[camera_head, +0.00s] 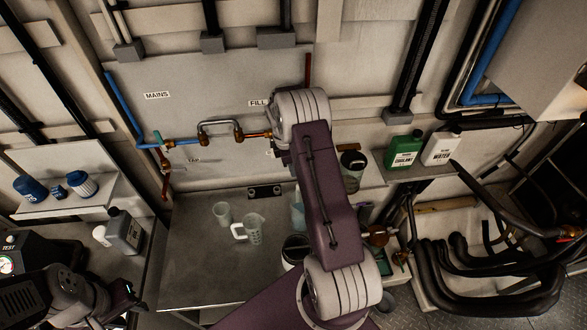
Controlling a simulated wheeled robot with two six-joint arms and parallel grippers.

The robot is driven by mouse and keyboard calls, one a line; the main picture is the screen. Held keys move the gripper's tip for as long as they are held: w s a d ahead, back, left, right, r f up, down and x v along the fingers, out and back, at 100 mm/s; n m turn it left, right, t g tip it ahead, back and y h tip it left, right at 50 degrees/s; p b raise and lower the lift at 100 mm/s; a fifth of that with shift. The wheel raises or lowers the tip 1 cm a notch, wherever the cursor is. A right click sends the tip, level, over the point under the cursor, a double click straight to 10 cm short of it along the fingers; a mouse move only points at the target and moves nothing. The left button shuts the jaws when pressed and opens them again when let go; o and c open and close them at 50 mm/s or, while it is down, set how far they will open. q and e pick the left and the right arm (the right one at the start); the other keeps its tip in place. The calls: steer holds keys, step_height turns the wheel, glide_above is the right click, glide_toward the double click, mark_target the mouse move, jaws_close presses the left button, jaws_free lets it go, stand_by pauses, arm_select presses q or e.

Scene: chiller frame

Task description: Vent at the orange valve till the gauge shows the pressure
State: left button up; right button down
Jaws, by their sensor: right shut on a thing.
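My right arm rises through the middle of the view and covers part of the wall panel and bench. Its gripper is hidden behind the arm, so I cannot see what it is at. An orange-brown valve-like fitting (378,236) shows just right of my arm, low down. A copper-coloured fitting (239,136) ends the pipe run near the FILL label, partly behind my arm. A round dial gauge (6,265) sits on the black TEST box at the left edge; its reading is too small to tell. My left gripper (128,303) is low at the left, its fingers unclear.
A clear jug (248,229) and a beaker (221,212) stand on the grey bench (195,270). A green coolant bottle (404,150) and a white water bottle (441,149) stand on a right shelf. Thick black hoses (480,285) fill the lower right. A grey jug (124,232) stands at left.

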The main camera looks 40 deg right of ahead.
steer(key=shift+w+a+f+g+h+b, duration=0.15)
steer(key=shift+a+f+g+h+b, duration=0.2)
steer(key=shift+f+g+h+b, duration=0.8)
steer(key=shift+w+a+f+g+h+b, duration=0.15)
steer(key=shift+a+f+g+h+b, duration=0.3)
steer(key=shift+h+b, duration=1.4)
steer(key=shift+w+a+f+g+h+b, duration=0.2)
steer(key=shift+f+g+h+b, duration=0.7)
steer(key=shift+b, duration=0.95)
steer(key=shift+s+f+h, duration=0.1)
steer(key=shift+h, duration=0.2)
steer(key=c, duration=1.5)
jaws_free()
steer(key=shift+d, duration=0.1)
